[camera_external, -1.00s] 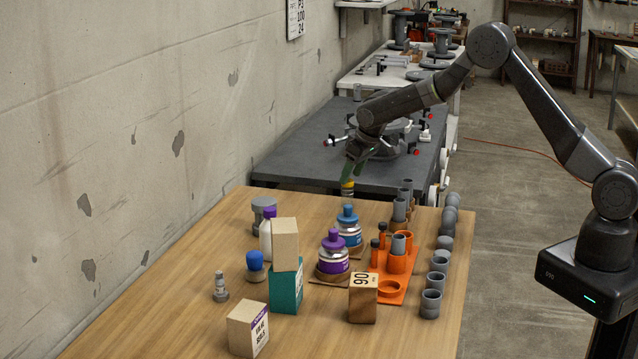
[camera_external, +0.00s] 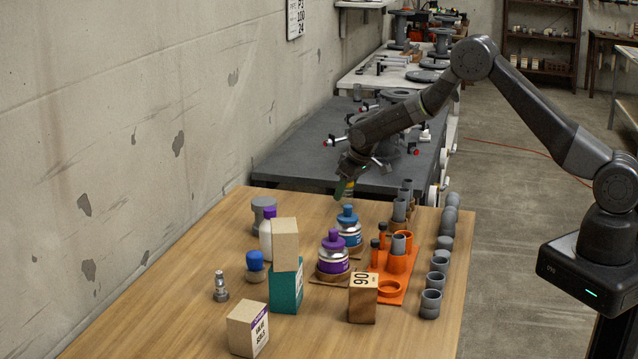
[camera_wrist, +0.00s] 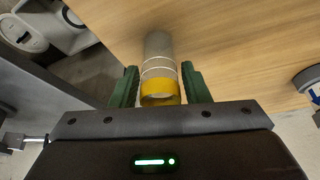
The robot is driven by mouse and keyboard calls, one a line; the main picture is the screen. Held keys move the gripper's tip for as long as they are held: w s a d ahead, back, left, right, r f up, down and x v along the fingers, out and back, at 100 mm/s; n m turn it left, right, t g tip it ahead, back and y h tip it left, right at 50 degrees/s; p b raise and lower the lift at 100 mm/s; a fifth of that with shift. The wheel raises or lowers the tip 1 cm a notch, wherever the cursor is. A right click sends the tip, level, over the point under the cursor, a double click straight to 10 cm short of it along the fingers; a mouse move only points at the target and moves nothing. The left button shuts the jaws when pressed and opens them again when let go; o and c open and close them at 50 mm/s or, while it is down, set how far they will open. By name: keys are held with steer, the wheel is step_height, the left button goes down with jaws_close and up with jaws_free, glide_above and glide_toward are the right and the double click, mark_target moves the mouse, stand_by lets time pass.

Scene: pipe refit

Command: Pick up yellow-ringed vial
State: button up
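The yellow-ringed vial (camera_wrist: 160,85) is a grey cylinder with pale thin bands and a broad yellow ring at the end nearest my gripper. In the wrist view it lies between the two green fingers of my gripper (camera_wrist: 160,88), with narrow gaps seen on both sides. The gripper looks open around it. In the external view my gripper (camera_external: 345,186) is low over the far end of the wooden table, behind the blue-capped bottle. The vial's lower part is hidden there.
A blue-capped bottle (camera_external: 348,226) and a purple-capped bottle (camera_external: 333,256) stand in front of my gripper. An orange rack (camera_external: 390,290) and several grey pipe pieces (camera_external: 431,303) are to the right. A dark table (camera_external: 300,165) lies behind.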

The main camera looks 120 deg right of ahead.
steer(key=c, duration=0.7)
steer(key=shift+o, duration=0.2)
steer(key=shift+r, duration=0.1)
